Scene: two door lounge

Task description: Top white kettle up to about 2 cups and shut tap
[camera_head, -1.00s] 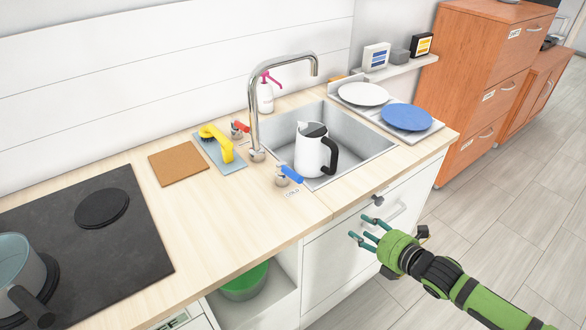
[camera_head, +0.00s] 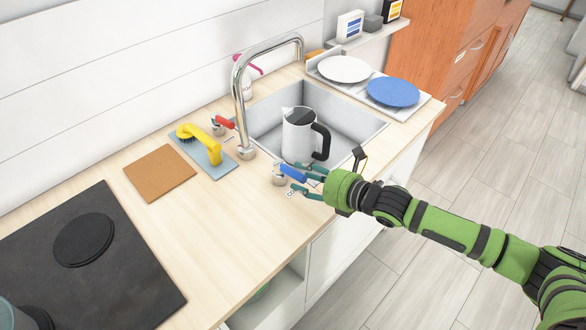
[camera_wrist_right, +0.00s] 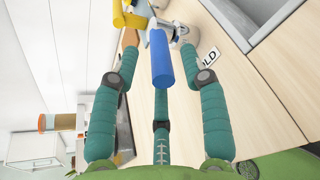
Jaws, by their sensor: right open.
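The white kettle (camera_head: 299,135) with a black handle stands upright in the sink (camera_head: 356,139). The chrome tap (camera_head: 238,95) arches over the sink; I cannot tell whether water runs. Its blue-handled cold valve (camera_head: 292,171) is on the counter at the sink's front left corner, and its red-handled valve (camera_head: 225,123) is farther back. My right gripper (camera_head: 302,181) is open at the blue handle. In the right wrist view the blue handle (camera_wrist_right: 161,62) lies between the spread green fingers, with no clear grip on it. My left gripper is not in view.
A yellow brush (camera_head: 203,141) on a blue mat and a brown board (camera_head: 159,172) lie left of the tap. A white plate (camera_head: 343,69) and a blue plate (camera_head: 393,92) lie right of the sink. A black hob (camera_head: 75,275) is at left.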

